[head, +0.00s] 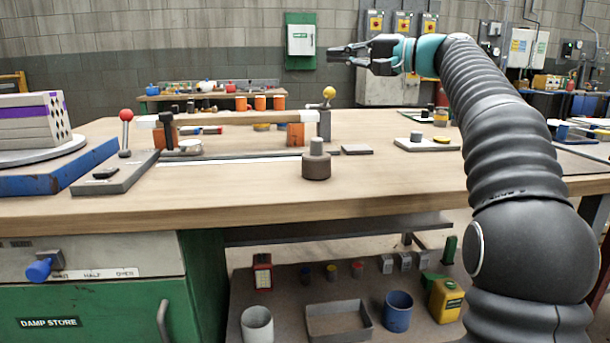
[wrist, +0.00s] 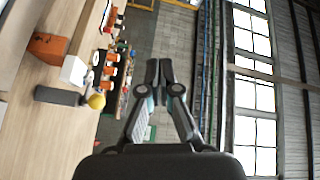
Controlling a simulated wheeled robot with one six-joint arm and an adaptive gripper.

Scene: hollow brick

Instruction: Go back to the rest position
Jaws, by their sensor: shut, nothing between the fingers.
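My gripper (head: 348,55) is raised well above the wooden workbench (head: 400,185) in the head view, pointing left and held near level. Its fingers are shut and empty. The wrist view shows the two fingers (wrist: 162,72) together, with nothing between them. My dark ribbed arm comes up along the right side of the head view and bends over to the gripper. No object touches the gripper in either view.
The air around the gripper is clear.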

